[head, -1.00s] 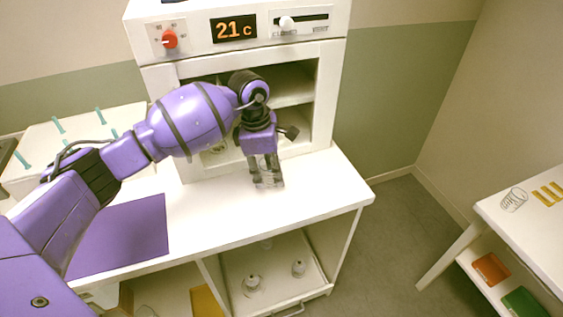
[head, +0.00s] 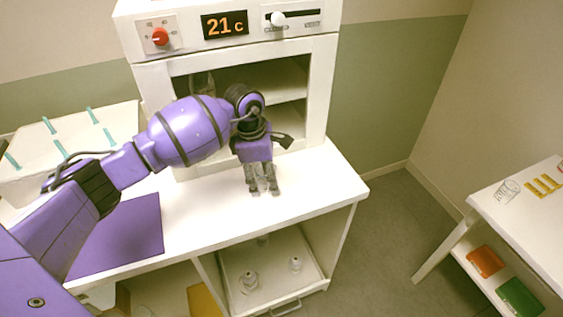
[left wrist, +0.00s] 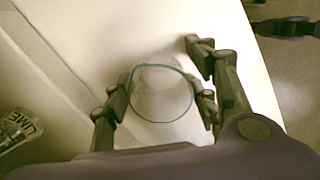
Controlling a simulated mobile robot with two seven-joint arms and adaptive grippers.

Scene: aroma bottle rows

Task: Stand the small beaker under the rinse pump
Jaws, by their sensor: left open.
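A small clear glass beaker (left wrist: 163,78) with a blue-tinted rim stands between the fingers of my left gripper (left wrist: 165,95) in the left wrist view, seen from above. The fingers are spread on either side of it; I cannot tell whether they touch the glass. In the head view, my left gripper (head: 263,190) points down at the white counter (head: 315,185), in front of the cabinet; the glass is hard to make out there. I cannot make out a rinse pump for certain.
The white cabinet (head: 325,90) with a 21c display stands behind the gripper. A glass bottle marked LIME (left wrist: 18,130) is at the left wrist view's left edge. A purple mat (head: 120,235) lies left. A glass vessel (head: 508,190) is on the right table. Below is a tray of bottles (head: 249,281).

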